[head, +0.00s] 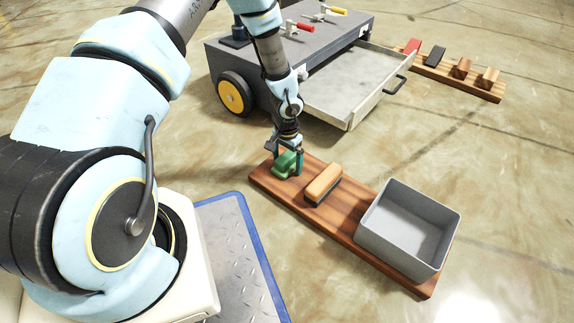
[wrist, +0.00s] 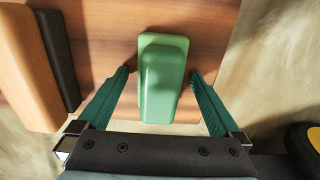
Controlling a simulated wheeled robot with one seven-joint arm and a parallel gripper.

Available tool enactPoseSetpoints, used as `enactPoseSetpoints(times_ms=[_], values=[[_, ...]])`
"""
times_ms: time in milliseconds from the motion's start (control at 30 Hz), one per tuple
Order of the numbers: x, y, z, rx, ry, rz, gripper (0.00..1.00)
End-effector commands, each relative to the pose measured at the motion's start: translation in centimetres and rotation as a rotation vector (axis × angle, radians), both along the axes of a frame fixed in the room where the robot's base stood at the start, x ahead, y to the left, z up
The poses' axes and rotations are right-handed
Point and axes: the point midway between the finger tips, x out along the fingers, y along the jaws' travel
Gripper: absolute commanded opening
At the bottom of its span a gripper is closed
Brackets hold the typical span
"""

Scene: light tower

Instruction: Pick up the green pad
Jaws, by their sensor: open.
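The green pad (head: 285,163) rests on the left end of a wooden board (head: 345,222) on the floor. In the wrist view the green pad (wrist: 163,82) lies between the two teal fingers of my gripper (wrist: 161,78), with a narrow gap on each side. My gripper (head: 286,160) is open and points down over the pad. In the head view the fingers partly hide the pad.
An orange-tan brush (head: 323,183) sits beside the pad on the board, and a grey bin (head: 408,228) stands at its right end. Behind is a grey wheeled cart (head: 285,60) with an open drawer (head: 345,90). Another board (head: 450,77) holds several blocks.

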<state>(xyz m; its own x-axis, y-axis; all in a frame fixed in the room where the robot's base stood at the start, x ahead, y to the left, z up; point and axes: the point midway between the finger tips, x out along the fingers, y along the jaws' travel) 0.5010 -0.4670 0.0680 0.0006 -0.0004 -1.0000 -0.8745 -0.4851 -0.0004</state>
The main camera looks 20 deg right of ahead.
Motion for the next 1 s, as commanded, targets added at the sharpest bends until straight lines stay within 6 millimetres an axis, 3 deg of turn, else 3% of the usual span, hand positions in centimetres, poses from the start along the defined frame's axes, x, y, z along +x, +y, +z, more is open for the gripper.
enactPoseSetpoints(times_ms=[67, 900, 1000], values=[[0.01, 0.00, 0.10, 0.000, 0.000, 0.000, 1.00], [0.01, 0.03, 0.12, 0.000, 0.000, 0.000, 0.06], [0.01, 0.03, 0.12, 0.000, 0.000, 0.000, 0.00]])
